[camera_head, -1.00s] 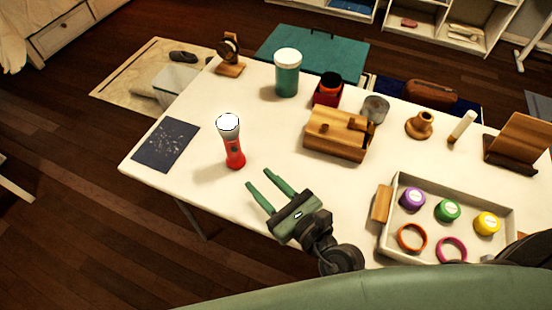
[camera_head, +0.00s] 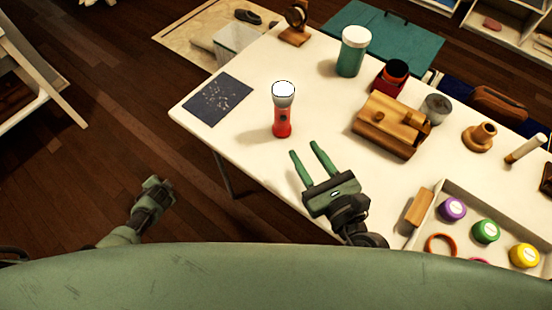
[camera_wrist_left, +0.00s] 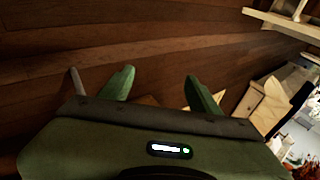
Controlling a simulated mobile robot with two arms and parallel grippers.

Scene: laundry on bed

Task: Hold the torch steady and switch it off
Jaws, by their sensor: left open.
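The red torch (camera_head: 282,122) stands upright on the white table, its silver-white head on top with a bright white face. A small dark button shows on its red body. My right gripper (camera_head: 308,150) is open and empty over the table, just to the right and front of the torch, with a gap between them. My left gripper (camera_head: 156,184) is off the table's left side, above the wooden floor. In the left wrist view its green fingers (camera_wrist_left: 158,85) are apart with nothing between them.
A dark speckled sheet (camera_head: 218,96) lies left of the torch. A teal jar (camera_head: 352,52), a wooden block piece (camera_head: 390,128) and a tray (camera_head: 462,191) with coloured lidded pots stand to the right. The table around the torch is clear.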

